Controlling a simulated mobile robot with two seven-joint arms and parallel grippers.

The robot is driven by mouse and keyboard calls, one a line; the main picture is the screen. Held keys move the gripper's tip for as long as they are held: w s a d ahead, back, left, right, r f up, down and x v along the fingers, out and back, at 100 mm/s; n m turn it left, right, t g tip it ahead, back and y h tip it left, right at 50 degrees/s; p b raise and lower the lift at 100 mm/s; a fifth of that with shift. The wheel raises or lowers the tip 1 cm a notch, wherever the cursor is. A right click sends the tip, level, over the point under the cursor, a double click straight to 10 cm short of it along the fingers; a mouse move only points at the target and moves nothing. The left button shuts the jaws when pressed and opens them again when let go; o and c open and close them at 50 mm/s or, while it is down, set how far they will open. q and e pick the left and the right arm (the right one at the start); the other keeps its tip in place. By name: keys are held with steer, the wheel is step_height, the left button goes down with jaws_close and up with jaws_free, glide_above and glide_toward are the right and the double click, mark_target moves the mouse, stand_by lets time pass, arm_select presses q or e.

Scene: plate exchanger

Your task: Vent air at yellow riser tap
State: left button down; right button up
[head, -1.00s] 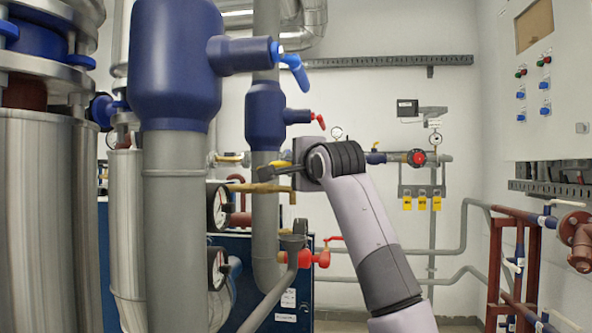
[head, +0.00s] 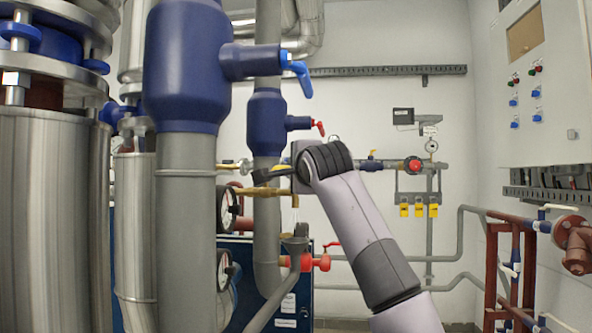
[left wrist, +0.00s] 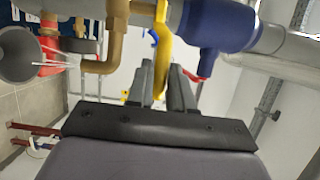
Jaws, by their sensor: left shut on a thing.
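The yellow tap handle shows in the left wrist view (left wrist: 163,55), running down between and behind the gripper fingers. My left gripper (left wrist: 163,88) is shut on this handle. In the head view my left gripper (head: 264,175) reaches the riser from the right and hides the handle. The brass tap spout (head: 295,199) bends down just below the gripper; it also shows in the left wrist view (left wrist: 101,62). Thin white streaks, like water, run from its mouth towards the grey funnel (head: 295,243). My right gripper is not in view.
The blue riser vessel (head: 267,120) with a red-handled valve is just above the gripper. A large blue vessel (head: 187,80) and a steel tank (head: 50,210) fill the left. Red valves (head: 312,263) are below. A wall control panel (head: 535,90) is at right.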

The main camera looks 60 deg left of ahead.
arm_select(q)
steer(key=c, duration=1.1)
jaws_free()
steer(key=b+v, duration=0.1)
steer(key=v, duration=0.6)
steer(key=shift+d, duration=0.1)
